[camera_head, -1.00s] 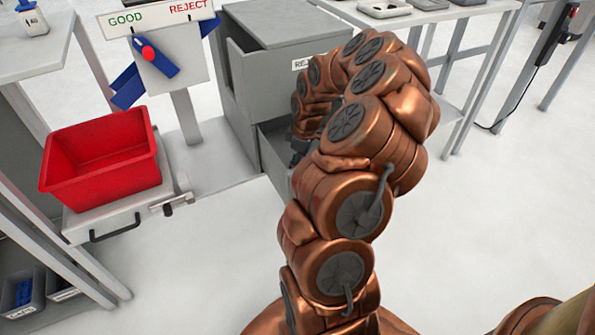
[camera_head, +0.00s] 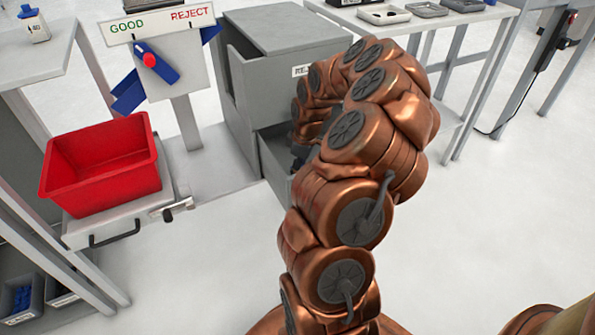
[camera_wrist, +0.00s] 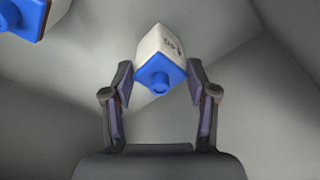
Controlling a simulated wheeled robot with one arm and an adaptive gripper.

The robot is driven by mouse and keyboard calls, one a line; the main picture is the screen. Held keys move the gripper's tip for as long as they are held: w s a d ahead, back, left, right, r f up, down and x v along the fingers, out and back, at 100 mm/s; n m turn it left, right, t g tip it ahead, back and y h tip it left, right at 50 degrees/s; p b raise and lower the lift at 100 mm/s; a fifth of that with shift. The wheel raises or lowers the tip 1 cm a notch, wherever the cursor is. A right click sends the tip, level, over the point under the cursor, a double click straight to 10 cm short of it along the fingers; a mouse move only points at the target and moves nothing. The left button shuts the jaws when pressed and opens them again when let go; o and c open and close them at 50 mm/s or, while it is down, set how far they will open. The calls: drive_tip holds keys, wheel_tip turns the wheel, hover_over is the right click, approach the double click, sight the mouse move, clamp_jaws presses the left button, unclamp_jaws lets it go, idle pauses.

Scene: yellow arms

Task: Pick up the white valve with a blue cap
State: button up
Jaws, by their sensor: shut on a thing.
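The white valve with a blue cap (camera_wrist: 159,62) is between the two fingers of my gripper (camera_wrist: 160,84) in the wrist view. The fingers press on it from both sides, and the blue cap faces the camera. Dark marks show on its white body. In the head view my copper arm reaches into the grey reject bin (camera_head: 272,165), and my gripper is mostly hidden behind the arm and the bin wall.
Another white and blue piece (camera_wrist: 30,18) sits at the wrist view's top left, close to grey walls. A red tray (camera_head: 100,165) stands left of the bin. A GOOD/REJECT sign post (camera_head: 160,60) stands behind. A similar valve (camera_head: 34,25) stands on the left table.

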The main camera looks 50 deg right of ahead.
wheel_tip(320, 180, up, 10)
drive_tip(key=shift+f+p, duration=0.1)
drive_tip(key=shift+p, duration=0.85)
